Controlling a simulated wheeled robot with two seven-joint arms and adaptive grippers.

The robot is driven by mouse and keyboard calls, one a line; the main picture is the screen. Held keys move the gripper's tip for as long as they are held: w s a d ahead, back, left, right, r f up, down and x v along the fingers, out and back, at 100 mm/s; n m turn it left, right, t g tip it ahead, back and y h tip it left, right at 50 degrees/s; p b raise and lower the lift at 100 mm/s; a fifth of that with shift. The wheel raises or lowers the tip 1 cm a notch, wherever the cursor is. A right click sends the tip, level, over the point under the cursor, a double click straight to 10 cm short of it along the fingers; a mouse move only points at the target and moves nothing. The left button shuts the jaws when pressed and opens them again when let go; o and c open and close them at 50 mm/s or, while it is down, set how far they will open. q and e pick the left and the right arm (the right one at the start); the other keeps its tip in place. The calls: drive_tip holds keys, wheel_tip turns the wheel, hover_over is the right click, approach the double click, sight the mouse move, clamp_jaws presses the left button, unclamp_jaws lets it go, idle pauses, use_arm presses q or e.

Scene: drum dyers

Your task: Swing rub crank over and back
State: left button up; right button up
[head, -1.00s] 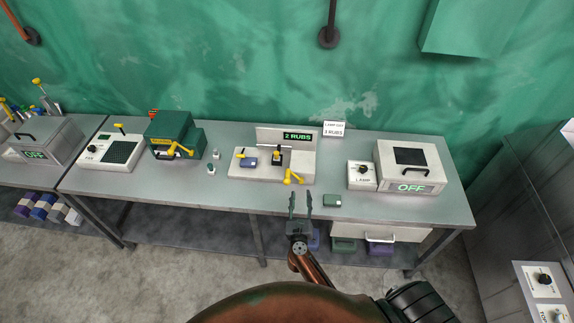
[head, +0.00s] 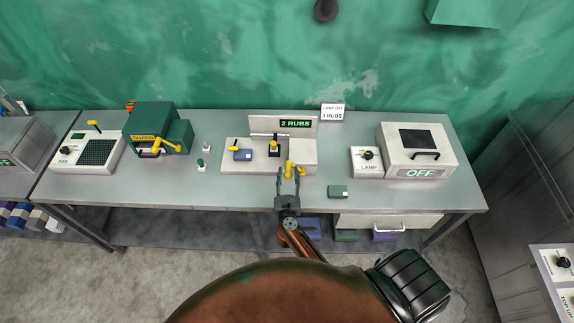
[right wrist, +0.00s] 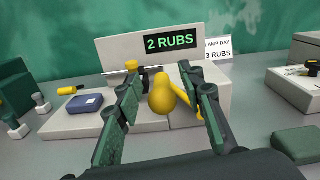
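The rub machine (head: 262,168) is a pale block on the bench with a back panel whose display (head: 295,124) reads "2 RUBS". Its yellow crank (head: 302,170) sits at the right front. In the right wrist view the crank's rounded yellow handle (right wrist: 163,92) shows between my fingers, with its arm running down to the right. My right gripper (head: 288,171) is open at the crank, one finger on each side of the handle. I cannot tell whether either finger touches it. A blue block (head: 243,155) lies on the machine's left part. My left gripper is not in view.
A green block (head: 338,191) lies right of the machine. The lamp switch (head: 366,161) and a lamp box (head: 410,155) reading "OFF" stand further right. A card (head: 333,114) reads "3 RUBS". Small stamps (head: 202,165) and a green guarded machine (head: 155,130) stand left.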

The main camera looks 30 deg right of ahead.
sight(288, 161)
wheel_tip(288, 161, down, 2)
drive_tip(key=shift+w+f+b, duration=0.15)
drive_tip(key=shift+f+b, duration=0.05)
drive_tip(key=shift+b, duration=0.6)
drive_tip(key=shift+x, duration=1.05)
drive_tip(key=x, duration=0.4)
drive_tip(key=shift+f+p, duration=0.15)
drive_tip(key=shift+p, duration=0.2)
drive_tip(key=shift+x, duration=0.75)
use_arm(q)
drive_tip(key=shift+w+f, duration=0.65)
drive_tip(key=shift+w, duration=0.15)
use_arm(e)
drive_tip(key=shift+f, duration=0.1)
drive_tip(key=shift+c, duration=0.2)
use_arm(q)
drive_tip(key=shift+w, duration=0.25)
use_arm(e)
clamp_jaws()
